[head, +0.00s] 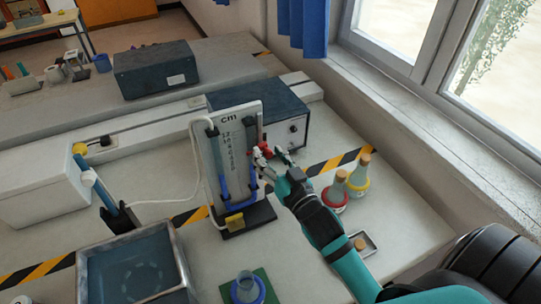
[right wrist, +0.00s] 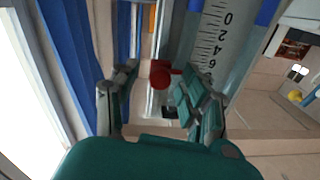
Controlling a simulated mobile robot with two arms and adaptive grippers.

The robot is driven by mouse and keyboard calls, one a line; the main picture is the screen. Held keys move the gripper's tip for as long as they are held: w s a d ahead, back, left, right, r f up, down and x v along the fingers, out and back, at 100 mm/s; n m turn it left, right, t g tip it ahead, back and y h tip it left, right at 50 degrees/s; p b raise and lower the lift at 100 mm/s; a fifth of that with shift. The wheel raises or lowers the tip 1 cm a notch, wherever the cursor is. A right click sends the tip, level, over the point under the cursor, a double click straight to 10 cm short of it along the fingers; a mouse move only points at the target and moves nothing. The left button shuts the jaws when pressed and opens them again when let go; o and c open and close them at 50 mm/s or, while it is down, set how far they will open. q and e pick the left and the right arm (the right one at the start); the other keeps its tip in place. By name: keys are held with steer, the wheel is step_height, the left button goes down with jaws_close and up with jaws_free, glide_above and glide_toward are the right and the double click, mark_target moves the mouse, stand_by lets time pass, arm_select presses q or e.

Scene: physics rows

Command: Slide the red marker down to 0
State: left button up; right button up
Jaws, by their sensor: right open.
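The white board (head: 232,135) marked "cm" stands upright with a printed scale and a U-shaped tube holding blue liquid. The red marker (head: 266,151) is at the board's right side, partly hidden by my gripper. In the right wrist view the red marker (right wrist: 160,74) lies between the fingers, close to the right-hand one. The scale (right wrist: 212,35) appears upside down beside it, with 0, 2, 4 and 6 readable. My right gripper (head: 273,158) is open at the marker; I cannot tell whether a finger touches it. My left gripper is out of view.
Flasks with red and yellow collars (head: 357,178) stand right of the board, near my right arm. A small tray (head: 365,243) lies in front of them. A dark box (head: 285,115) is behind the board. A water tank (head: 88,283) is at the front left.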

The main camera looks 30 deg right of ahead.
jaws_close()
steer(key=shift+f, duration=0.15)
step_height(320, 180, down, 7)
steer(key=b, duration=0.3)
steer(key=shift+b, duration=0.4)
steer(key=shift+c, duration=1.4)
jaws_free()
steer(key=shift+o, duration=1.4)
